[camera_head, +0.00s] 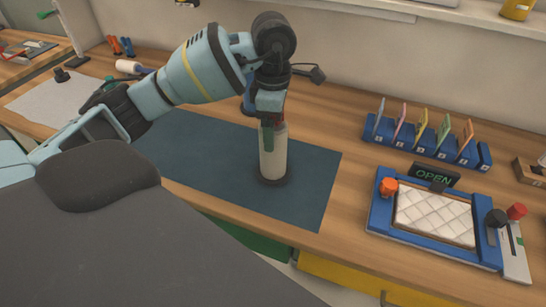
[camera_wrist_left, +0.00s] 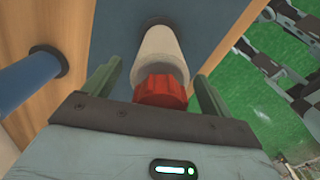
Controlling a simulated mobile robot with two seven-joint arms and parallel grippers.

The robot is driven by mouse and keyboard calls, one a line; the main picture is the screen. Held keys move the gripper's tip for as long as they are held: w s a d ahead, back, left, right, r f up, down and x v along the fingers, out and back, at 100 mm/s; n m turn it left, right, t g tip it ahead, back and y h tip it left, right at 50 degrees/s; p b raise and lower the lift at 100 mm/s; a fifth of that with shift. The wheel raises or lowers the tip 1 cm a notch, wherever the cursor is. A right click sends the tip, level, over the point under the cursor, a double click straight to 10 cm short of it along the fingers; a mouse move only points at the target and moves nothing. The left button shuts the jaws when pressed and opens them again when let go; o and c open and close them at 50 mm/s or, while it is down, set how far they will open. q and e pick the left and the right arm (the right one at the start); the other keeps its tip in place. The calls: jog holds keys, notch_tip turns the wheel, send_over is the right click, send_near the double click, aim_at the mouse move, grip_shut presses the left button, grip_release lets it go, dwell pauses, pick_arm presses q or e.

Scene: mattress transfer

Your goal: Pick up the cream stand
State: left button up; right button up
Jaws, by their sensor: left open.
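The cream stand (camera_head: 273,158) is an upright cream cylinder on a dark round base, standing on the dark blue mat (camera_head: 205,150). A red piece (camera_wrist_left: 160,92) sits at its top end. My left gripper (camera_head: 272,130) points down over the top of the stand. In the left wrist view the open green fingers (camera_wrist_left: 155,85) are on either side of the red piece, with gaps visible. The cream body (camera_wrist_left: 162,50) runs away below them. The gripper hides part of the stand's top in the head view. My right gripper is not in view.
A blue stand (camera_wrist_left: 28,82) is beside the cream one in the wrist view, largely hidden behind my gripper in the head view. To the right are a blue rack (camera_head: 425,148) with coloured cards and a blue-framed tray (camera_head: 385,222) holding a white quilted pad.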

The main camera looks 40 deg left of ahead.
pick_arm(q)
grip_shut()
jog(key=shift+r, duration=0.1)
dwell(0.5)
